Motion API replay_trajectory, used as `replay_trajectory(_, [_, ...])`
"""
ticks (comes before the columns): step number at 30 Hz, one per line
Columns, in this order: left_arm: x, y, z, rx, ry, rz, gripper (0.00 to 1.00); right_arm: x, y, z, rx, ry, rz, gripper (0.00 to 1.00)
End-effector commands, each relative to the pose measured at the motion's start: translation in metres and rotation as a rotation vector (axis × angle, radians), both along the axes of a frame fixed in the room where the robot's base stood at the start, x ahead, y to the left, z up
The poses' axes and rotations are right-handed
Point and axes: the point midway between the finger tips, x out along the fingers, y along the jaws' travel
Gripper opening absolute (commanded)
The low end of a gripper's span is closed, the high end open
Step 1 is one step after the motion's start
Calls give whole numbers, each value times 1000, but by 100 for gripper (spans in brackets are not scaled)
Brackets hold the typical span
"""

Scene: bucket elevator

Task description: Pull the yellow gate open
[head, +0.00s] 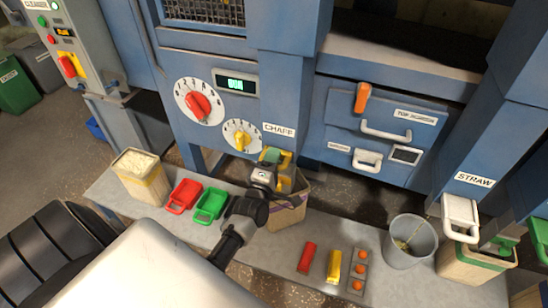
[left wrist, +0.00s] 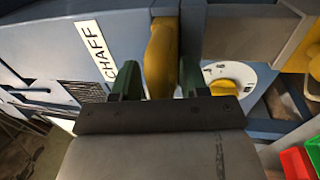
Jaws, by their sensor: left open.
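In the left wrist view, the yellow gate handle (left wrist: 160,58) stands between the two green fingers of my left gripper (left wrist: 158,80). The fingers are open; whether either one touches the handle is hard to tell. My right gripper is not in view.
A bench (head: 225,240) holds a filled bin (head: 142,176), red (head: 183,196) and green (head: 210,205) scoop-like pieces, small red and yellow blocks and a grey bucket (head: 410,242). A white gate (head: 460,215) hangs under the STRAW label. Dials (head: 199,101) are above.

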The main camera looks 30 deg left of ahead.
Motion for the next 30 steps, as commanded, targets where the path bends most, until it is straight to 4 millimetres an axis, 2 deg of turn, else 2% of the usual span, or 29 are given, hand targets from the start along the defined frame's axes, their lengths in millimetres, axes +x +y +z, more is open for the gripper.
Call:
replay_trajectory(10, [4,1,0,1,1,0,43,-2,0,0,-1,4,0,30])
replay_trajectory(18, [4,1,2,2,-3,0,1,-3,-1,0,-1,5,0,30])
replay_trajectory(24, [1,0,4,2,-6,1,0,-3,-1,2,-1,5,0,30])
replay_trajectory(26, [-7,-1,5,2,-6,0,0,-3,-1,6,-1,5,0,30])
replay_trajectory(30, [-35,-9,6,3,-4,0,0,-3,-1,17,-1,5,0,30])
